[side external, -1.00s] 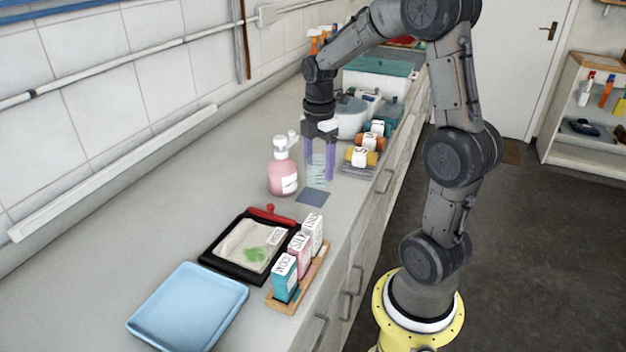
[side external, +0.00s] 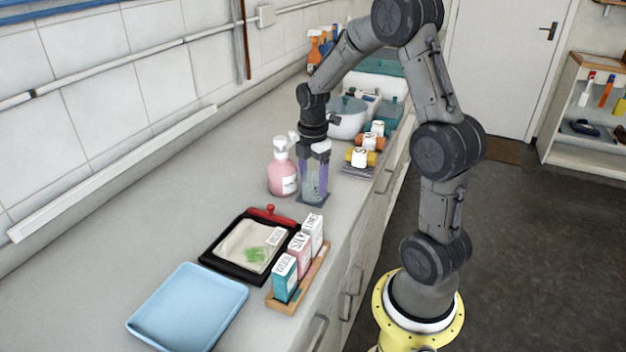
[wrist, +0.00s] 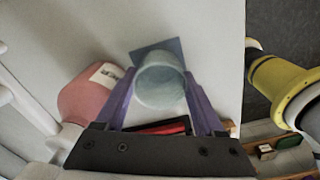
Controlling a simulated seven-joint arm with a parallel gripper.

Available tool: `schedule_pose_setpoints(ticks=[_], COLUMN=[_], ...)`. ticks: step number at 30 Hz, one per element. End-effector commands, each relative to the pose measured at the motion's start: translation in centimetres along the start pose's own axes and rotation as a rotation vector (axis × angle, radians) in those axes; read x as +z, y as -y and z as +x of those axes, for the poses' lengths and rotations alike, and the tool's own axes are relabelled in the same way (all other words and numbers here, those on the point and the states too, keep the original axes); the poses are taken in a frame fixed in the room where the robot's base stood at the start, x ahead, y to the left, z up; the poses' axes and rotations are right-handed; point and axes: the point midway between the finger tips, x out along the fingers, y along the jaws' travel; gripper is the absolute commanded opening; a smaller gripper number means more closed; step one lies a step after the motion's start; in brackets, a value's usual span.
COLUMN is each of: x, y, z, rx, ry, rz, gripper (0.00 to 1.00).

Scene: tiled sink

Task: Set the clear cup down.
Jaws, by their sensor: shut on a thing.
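The clear cup (side external: 313,187) is between the purple fingers of my gripper (side external: 314,180), which is shut on it. In the side view the cup is upright over the small dark blue-grey square mat (side external: 303,199); I cannot tell whether its base touches it. In the wrist view the cup (wrist: 160,84) shows from above between the two fingers (wrist: 160,95), with part of the mat (wrist: 146,50) visible beyond it. The cup covers much of the mat.
A pink pump bottle (side external: 282,172) stands close left of the cup. A black tray (side external: 212,258) with a cloth and a wooden rack (side external: 289,301) of small boxes are nearer. A blue tray (side external: 187,312) lies at the front. Rolls and a white pot (side external: 345,122) stand behind.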

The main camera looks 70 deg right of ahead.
Motion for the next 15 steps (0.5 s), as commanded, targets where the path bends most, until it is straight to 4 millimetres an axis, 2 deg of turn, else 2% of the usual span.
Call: schedule_pose_setpoints(ticks=[1, 3, 11, 15], x=[0.00, 0.00, 0.00, 0.00], y=[0.01, 0.01, 0.02, -0.02], z=[0.09, 0.07, 0.03, -0.75], rx=[0.000, 0.000, -0.001, 0.001], ry=[0.000, 0.000, 0.000, 0.000], rz=[0.000, 0.000, 0.000, 0.000], gripper=[0.74, 0.83, 0.83, 0.83])
